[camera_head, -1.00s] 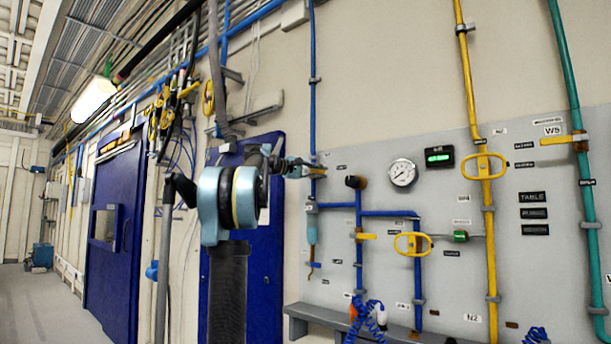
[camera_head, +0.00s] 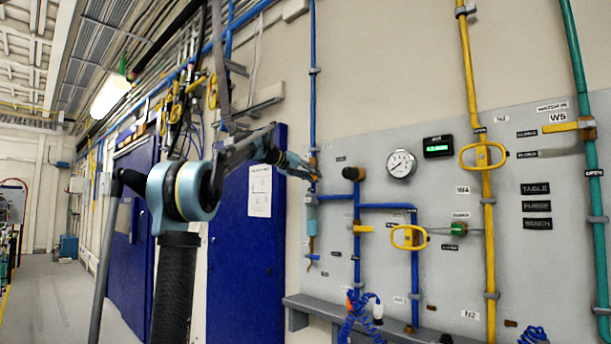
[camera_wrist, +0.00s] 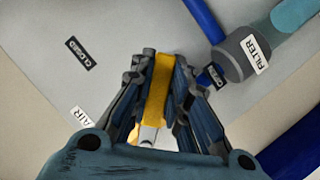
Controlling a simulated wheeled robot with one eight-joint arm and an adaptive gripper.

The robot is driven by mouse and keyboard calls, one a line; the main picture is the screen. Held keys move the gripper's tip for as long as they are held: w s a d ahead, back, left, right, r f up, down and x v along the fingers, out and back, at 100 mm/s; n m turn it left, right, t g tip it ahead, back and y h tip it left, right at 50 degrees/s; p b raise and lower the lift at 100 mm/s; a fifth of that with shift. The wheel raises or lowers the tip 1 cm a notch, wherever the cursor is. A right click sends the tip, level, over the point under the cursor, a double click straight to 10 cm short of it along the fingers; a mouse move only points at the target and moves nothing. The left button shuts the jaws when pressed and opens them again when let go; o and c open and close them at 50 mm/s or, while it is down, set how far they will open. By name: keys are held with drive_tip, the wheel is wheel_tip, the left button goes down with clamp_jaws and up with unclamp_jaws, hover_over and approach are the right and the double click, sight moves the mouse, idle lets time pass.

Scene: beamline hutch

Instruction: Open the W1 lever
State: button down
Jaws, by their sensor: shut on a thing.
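My gripper (camera_head: 313,177) is at the upper left of the grey valve panel, beside the vertical blue pipe. In the wrist view, its fingers (camera_wrist: 158,68) are shut on a yellow lever handle (camera_wrist: 159,90), one finger on each side. The lever's pivot is hidden. A CLOSED label (camera_wrist: 77,53) is left of the fingers, and a partly covered label (camera_wrist: 212,75), perhaps OPEN, is right of them. No W1 tag is readable on this lever. In the head view, the gripper mostly hides the lever.
A filter (camera_wrist: 240,52) on the blue pipe stands close to the right finger; it also shows in the head view (camera_head: 312,219). A gauge (camera_head: 401,163), a yellow oval handle (camera_head: 409,237) and a yellow W5 lever (camera_head: 566,127) are to the right. A ledge (camera_head: 390,330) runs below.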

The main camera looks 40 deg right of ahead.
drive_tip(key=shift+w+a+f+m+t+y, duration=0.15)
drive_tip(key=shift+w+f+m+t, duration=0.15)
drive_tip(key=shift+w+m+t, duration=0.55)
drive_tip(key=shift+w+f+m+t+y, duration=0.2)
drive_tip(key=shift+w+f+m+t, duration=0.15)
drive_tip(key=shift+w+m, duration=0.45)
drive_tip(key=shift+w+a+f+m+t+y, duration=0.2)
drive_tip(key=shift+w+m+t, duration=0.4)
drive_tip(key=shift+m, duration=0.55)
drive_tip(key=shift+d, duration=0.15)
drive_tip(key=c, duration=1.5)
unclamp_jaws()
drive_tip(key=shift+w, duration=0.1)
drive_tip(key=v, duration=1.2)
drive_tip(key=shift+f, duration=0.15)
